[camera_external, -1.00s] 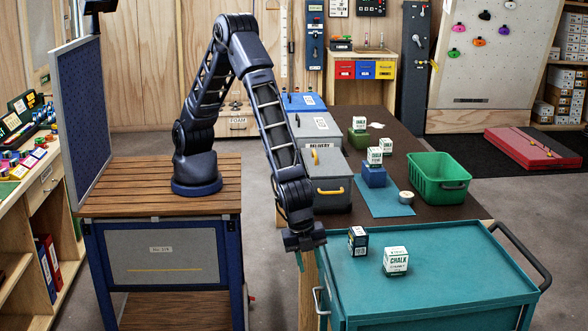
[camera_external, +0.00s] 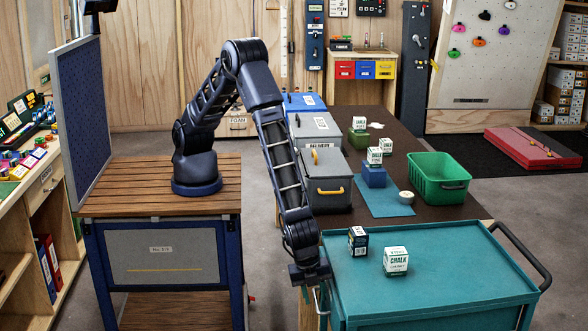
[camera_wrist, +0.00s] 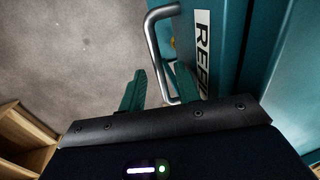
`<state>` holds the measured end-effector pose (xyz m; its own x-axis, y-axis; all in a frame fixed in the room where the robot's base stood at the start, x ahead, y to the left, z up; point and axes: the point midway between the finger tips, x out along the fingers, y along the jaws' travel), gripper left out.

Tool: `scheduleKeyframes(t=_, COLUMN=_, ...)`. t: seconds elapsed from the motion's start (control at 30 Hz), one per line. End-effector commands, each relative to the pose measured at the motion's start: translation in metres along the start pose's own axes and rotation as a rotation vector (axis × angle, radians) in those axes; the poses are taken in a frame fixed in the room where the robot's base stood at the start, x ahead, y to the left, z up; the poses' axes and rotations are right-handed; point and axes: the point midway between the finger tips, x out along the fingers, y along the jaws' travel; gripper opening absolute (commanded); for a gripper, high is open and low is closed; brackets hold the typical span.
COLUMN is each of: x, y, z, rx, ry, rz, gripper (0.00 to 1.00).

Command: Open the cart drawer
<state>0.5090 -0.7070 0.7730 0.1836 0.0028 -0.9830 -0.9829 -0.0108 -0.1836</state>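The teal cart (camera_external: 440,272) stands at the right front. In the wrist view its drawer front (camera_wrist: 222,65) carries a white label with dark letters, and the drawer looks shut. A bent metal handle (camera_wrist: 156,45) sticks out from that front; it also shows in the external view (camera_external: 317,306). My gripper (camera_external: 312,284) is low at the cart's left side, by the handle. In the wrist view my gripper (camera_wrist: 150,75) has its two green fingers apart. The handle's lower end overlaps the right finger; whether the bar lies between the fingers I cannot tell.
A dark chalk box (camera_external: 358,240) and a white chalk box (camera_external: 396,261) stand on the cart top. A brown table (camera_external: 440,207) with toolboxes and a green bin (camera_external: 438,178) is behind. Bare grey floor (camera_wrist: 75,50) lies left of the handle.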

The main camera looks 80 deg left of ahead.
Motion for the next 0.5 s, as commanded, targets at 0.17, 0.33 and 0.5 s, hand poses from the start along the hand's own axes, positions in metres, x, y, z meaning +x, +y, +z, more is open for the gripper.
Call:
scheduleKeyframes(t=0.17, x=0.0008, y=-0.0002, z=-0.0002, rx=0.000, ry=0.001, rz=0.000, gripper=0.33)
scheduleKeyframes(t=0.33, x=0.0006, y=-0.0002, z=-0.0002, rx=0.000, ry=0.001, rz=0.000, gripper=0.19)
scheduleKeyframes(t=0.5, x=0.0005, y=-0.0002, z=-0.0002, rx=0.000, ry=0.001, rz=0.000, gripper=0.00)
